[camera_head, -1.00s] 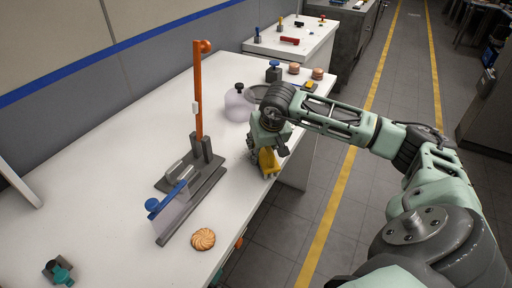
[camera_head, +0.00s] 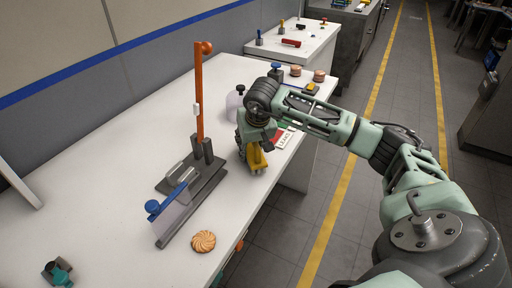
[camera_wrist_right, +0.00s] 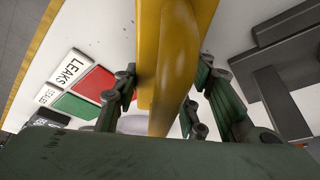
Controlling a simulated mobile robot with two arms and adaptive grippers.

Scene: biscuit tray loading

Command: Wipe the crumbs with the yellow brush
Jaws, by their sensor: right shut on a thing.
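The yellow brush (camera_head: 256,160) is in my right gripper (camera_head: 251,146), close above or on the white table near its front edge. In the right wrist view the brush's yellow handle (camera_wrist_right: 172,60) runs between the dark green fingers of my right gripper (camera_wrist_right: 165,95), which are shut on it. Whether its bristles touch the table is hidden. Tiny dark specks, perhaps crumbs (camera_wrist_right: 103,22), lie on the white surface in the right wrist view. My left gripper is not clearly in view; only a small green-grey part shows at the lower left of the head view.
A grey stand with an orange post (camera_head: 199,95) and a blue-knobbed clear plate is left of the brush. A round biscuit (camera_head: 203,241) lies near the front edge. A clear domed object (camera_head: 233,103) stands behind.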

